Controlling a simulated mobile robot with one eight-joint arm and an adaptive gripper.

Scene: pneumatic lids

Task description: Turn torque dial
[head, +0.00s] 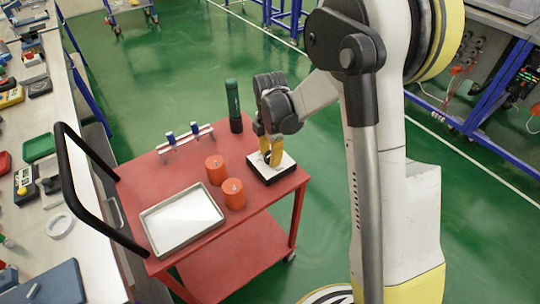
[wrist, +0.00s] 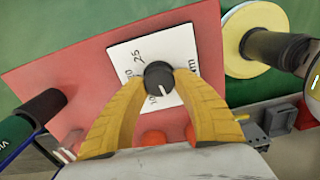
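The pointer line faces the lower right in the wrist view. In the head view the plate (head: 284,168) tops a black box at the cart's right corner. The yellow fingers of my gripper (wrist: 160,78) reach to both sides of the knob and appear to touch it, with no clear gap. The head view shows my gripper (head: 271,156) pointing down over the plate; the knob is hidden there.
The red cart (head: 178,174) also bears a dark green cylinder (head: 233,104), two orange cylinders (head: 233,193), a metal tray (head: 148,221) and a small rack (head: 186,139) with blue pieces. A cluttered workbench (head: 75,220) stands left. Green floor is open behind.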

